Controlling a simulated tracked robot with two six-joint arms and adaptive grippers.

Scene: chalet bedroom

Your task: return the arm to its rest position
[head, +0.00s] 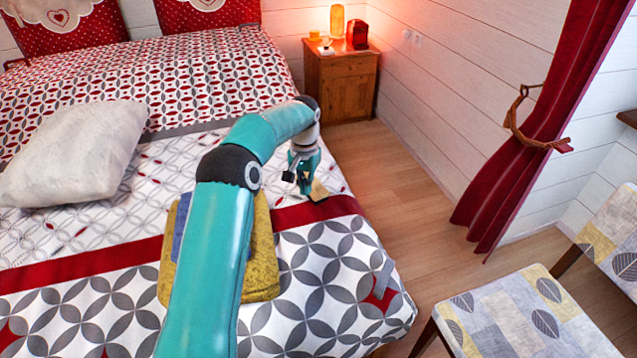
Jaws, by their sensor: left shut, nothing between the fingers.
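My left arm reaches up over the bed (330,265) from the bottom of the head view and bends down to the right. Its left gripper (306,188) points down at the bed's right edge and is shut, with nothing held. A small tan, flat thing (319,191) shows right beside the fingertips; I cannot tell whether they touch it. A folded yellow cloth (263,255) with a blue part lies on the bed, partly hidden behind my arm. My right gripper is not in view.
A light pillow (75,155) lies on the bed at left. A wooden nightstand (342,88) with a lit lamp stands at the back. A chair with a leaf-patterned seat (525,318) stands at lower right. Bare floor (400,170) lies between bed and wall, near a red curtain (545,110).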

